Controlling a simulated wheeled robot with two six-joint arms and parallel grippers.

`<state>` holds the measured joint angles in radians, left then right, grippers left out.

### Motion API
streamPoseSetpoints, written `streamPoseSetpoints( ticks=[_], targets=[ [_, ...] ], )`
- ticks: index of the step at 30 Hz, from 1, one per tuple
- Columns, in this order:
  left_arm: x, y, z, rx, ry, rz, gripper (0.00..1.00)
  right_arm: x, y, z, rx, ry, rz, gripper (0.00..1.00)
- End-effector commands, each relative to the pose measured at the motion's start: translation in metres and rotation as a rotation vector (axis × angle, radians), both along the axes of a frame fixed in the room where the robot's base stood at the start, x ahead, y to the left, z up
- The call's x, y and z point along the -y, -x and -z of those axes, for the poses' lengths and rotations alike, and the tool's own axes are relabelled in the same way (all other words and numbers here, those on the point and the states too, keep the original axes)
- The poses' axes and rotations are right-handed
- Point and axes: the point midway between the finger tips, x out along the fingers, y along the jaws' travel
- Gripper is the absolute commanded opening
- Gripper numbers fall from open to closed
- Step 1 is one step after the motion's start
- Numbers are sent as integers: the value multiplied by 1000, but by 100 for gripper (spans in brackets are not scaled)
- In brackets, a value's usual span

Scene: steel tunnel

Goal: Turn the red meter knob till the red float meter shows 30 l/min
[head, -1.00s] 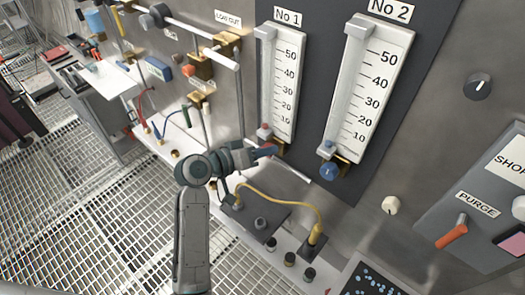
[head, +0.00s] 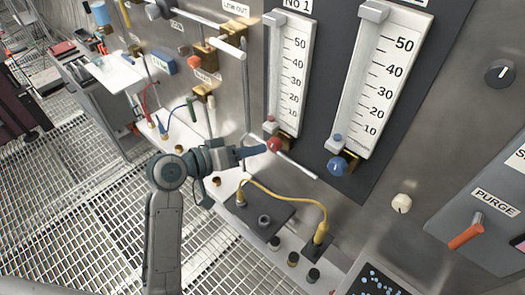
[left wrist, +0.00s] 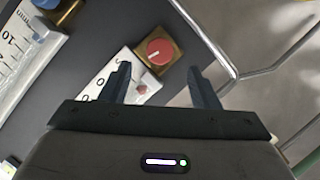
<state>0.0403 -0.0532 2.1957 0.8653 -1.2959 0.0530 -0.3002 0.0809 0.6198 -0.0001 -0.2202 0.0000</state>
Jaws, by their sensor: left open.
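The red meter knob (head: 274,145) sits on a brass block at the foot of meter No 1 (head: 289,75). In the left wrist view the red knob (left wrist: 157,50) shows a white pointer line and lies ahead of the fingertips, between their lines. The red float (head: 269,121) is low in the meter's tube, around or below the 10 mark; it also shows in the left wrist view (left wrist: 143,88). My left gripper (head: 256,152) is open and empty, just left of the knob and apart from it. My right gripper is in neither view.
Meter No 2 (head: 383,80) with its blue knob (head: 337,166) stands to the right. A thin rod (head: 298,167) juts out below the red knob. A yellow hose (head: 285,196) loops over the ledge below. A purge lever (head: 465,237) is at far right.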

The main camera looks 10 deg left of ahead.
Motion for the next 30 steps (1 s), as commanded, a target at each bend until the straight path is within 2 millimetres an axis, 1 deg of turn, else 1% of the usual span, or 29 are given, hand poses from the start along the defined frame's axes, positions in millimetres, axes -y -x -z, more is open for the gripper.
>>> streamPoseSetpoints(
  ticks=[1, 3, 9, 15, 24, 26, 28, 29, 30],
  targets=[
    [-7, 5, 2, 2, -6, -1, 56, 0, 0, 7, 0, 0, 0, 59],
    [-15, 11, -2, 2, -6, 1, 56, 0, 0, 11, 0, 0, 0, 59],
    [-29, 22, -9, 2, -3, -1, 56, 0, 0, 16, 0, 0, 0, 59],
    [-34, 27, -12, -1, 0, 1, 56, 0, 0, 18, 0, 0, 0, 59],
    [-34, 27, -13, -1, 0, 0, 56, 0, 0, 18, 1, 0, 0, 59],
    [-35, 29, -10, -5, -8, -3, 56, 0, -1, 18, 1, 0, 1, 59],
    [-38, 33, 2, -22, -40, -16, 56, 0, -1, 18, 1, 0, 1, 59],
    [-40, 36, 10, -34, -65, -26, 56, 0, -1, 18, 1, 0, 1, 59],
    [-45, 42, 24, -54, -106, -43, 56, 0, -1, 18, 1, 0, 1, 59]
  ],
)
